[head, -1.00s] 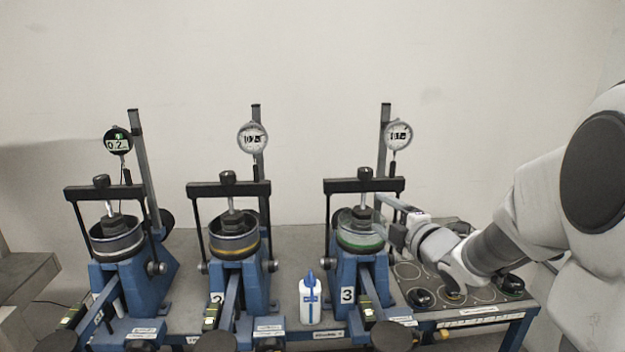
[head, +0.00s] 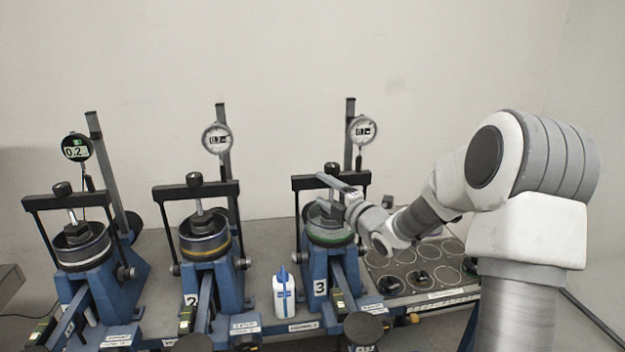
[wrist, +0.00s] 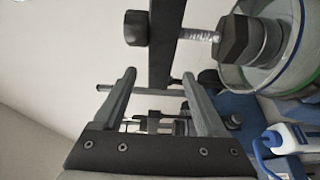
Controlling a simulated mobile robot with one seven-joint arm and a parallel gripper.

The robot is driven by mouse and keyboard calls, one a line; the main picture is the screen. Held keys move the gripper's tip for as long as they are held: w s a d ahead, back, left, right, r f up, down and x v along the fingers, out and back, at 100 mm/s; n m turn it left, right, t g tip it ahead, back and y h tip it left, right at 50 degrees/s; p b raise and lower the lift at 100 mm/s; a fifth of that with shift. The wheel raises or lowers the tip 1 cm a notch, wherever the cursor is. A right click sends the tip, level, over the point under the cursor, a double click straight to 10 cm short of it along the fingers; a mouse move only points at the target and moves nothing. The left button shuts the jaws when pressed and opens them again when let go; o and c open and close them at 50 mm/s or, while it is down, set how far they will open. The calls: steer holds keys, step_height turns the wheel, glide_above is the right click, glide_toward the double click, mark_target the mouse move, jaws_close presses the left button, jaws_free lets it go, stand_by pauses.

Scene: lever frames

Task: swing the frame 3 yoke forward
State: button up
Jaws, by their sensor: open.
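Frame 3 (head: 315,272) is the rightmost blue lever frame in the head view, marked with a 3. Its dark yoke (head: 306,183) stands upright, with the crossbar over a green-banded cell (head: 330,232). I cannot tell whether either finger touches the bar.
Frame 2 (head: 205,278) and the leftmost frame (head: 105,290) stand to the left. A white bottle (head: 285,297) stands between frames 2 and 3. A dial gauge (head: 361,131) hangs behind frame 3. A grey panel (head: 385,268) with dark round pieces lies to the right.

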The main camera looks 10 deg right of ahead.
mark_target(314, 183)
steer(key=shift+p+x, duration=0.45)
steer(key=shift+x, duration=2.25)
jaws_close()
